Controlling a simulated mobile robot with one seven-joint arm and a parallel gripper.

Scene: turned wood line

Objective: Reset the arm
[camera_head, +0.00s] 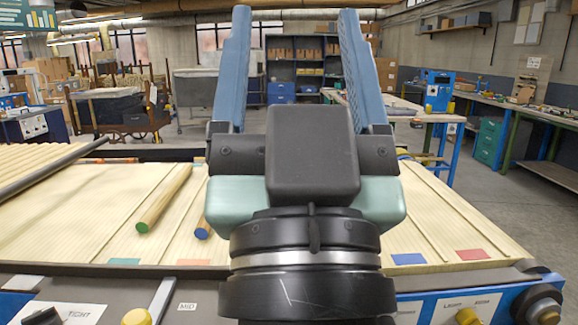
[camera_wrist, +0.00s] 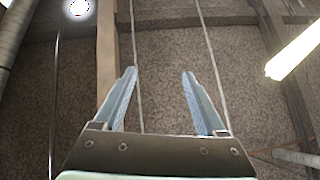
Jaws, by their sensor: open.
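My gripper (camera_head: 296,30) stands in the middle of the head view, with its two blue fingers pointing up and wide apart. It is open and nothing shows between the fingers. In the wrist view my gripper (camera_wrist: 160,85) is also open and empty, and the camera looks up at the ceiling. My arm hides the middle of the worktable (camera_head: 80,220) behind it.
A wooden rod with a green end (camera_head: 163,200) lies on the pale ribbed table, left of my arm. A blue-ended rod (camera_head: 203,228) is partly hidden by my gripper. Blue (camera_head: 408,259) and red (camera_head: 473,254) patches mark the front right. A control panel with knobs runs along the front edge.

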